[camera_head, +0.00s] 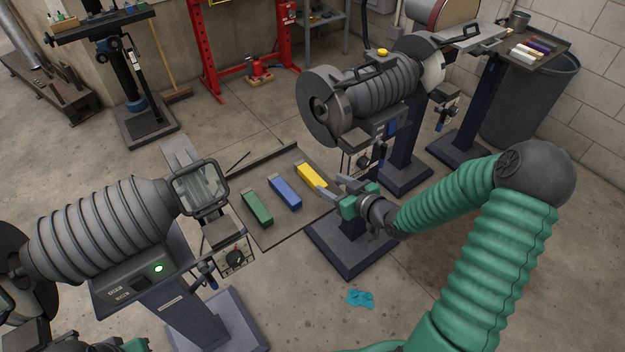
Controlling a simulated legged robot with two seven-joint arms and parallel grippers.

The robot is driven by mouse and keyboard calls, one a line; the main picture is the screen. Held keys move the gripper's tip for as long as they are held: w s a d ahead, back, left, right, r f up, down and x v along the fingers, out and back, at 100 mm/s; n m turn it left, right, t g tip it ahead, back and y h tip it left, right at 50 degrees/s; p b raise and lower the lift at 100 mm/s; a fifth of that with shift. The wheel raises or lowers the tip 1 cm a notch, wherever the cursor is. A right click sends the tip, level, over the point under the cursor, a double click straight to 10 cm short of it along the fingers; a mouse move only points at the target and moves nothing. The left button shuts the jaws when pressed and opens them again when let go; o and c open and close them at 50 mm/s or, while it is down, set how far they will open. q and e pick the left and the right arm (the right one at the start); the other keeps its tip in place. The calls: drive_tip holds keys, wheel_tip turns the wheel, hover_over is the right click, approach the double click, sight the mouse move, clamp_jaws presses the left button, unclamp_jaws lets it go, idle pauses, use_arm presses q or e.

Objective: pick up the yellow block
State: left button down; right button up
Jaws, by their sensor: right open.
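The yellow block (309,175) lies on a dark flat tray (268,236) in the middle of the head view. It is the rightmost of three blocks in a row, with a blue block (285,193) and a green block (257,208) to its left. My right gripper (329,192) is open, with its fingers pointing left at the near right end of the yellow block. Whether a finger touches the block I cannot tell. No left gripper can be made out; only a small green part shows at the bottom left edge.
A bench grinder (382,90) stands just behind the tray. Another grinder-like machine (110,225) with a clear shield stands at left. A teal cloth (360,299) lies on the floor. A red press frame (240,50) and a grey bin (530,100) stand farther back.

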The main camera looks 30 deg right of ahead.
sight(316, 179)
drive_tip(key=x, duration=0.5)
drive_tip(key=a+b+x, duration=0.1)
drive_tip(key=x, duration=0.1)
drive_tip(key=shift+w+f, duration=0.25)
drive_tip(key=shift+f, duration=0.1)
drive_tip(key=shift+w+d+f, duration=0.2)
drive_tip(key=shift+w+d, duration=0.05)
drive_tip(key=shift+s+a+r, duration=0.15)
drive_tip(key=shift+a+r, duration=0.05)
drive_tip(key=shift+a, duration=0.05)
drive_tip(key=c, duration=0.5)
clamp_jaws()
